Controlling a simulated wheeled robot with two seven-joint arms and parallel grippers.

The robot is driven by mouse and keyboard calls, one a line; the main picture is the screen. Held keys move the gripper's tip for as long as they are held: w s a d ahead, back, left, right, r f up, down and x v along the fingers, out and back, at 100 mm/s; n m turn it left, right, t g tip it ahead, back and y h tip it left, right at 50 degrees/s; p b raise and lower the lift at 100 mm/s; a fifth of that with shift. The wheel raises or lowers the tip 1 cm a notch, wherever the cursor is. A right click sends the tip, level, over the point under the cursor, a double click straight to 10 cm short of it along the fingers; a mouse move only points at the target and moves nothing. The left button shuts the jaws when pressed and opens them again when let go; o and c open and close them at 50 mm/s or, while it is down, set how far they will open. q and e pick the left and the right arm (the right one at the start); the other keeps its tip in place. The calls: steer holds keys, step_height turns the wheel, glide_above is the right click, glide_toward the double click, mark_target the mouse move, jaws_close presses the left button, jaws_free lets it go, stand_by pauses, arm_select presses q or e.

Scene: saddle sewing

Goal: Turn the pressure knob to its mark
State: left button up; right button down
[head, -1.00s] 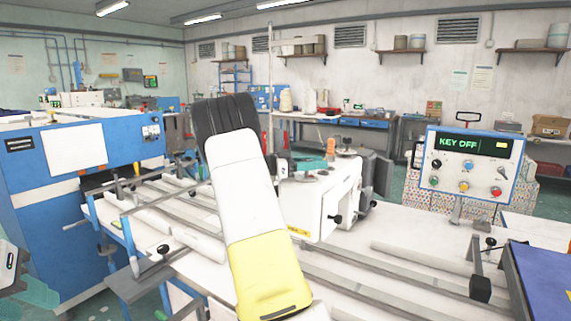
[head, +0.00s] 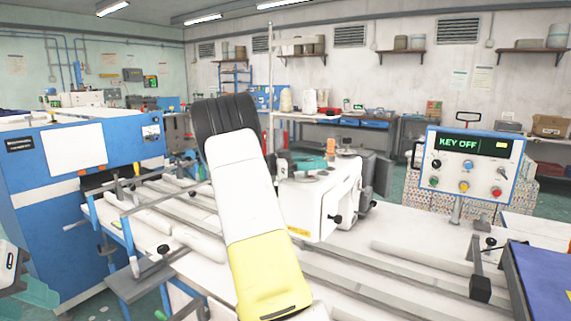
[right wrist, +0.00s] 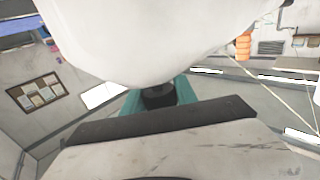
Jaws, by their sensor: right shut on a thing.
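The white sewing machine (head: 318,208) stands on the bench in the middle of the head view. My right gripper, with teal fingers (head: 308,163), is at the top of the machine, partly behind my white and yellow arm. In the right wrist view, the teal fingers (right wrist: 158,98) are shut on a dark round knob (right wrist: 158,92), just beyond the machine's white body. The knob's mark is hidden, so its angle cannot be told. My left gripper (head: 38,296) is low at the left edge, partly cut off, away from the machine; its opening is unclear.
A control box (head: 468,165) reading KEY OFF, with several knobs, stands to the right of the machine. An orange part (head: 331,147) rises from the machine's top near the right gripper. A blue cabinet (head: 50,210) stands at left. Rails and rods cross the bench.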

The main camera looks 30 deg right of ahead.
stand_by(0.3)
steer(key=c, duration=1)
jaws_free()
steer(key=shift+o, duration=0.2)
steer(key=shift+v, duration=3.9)
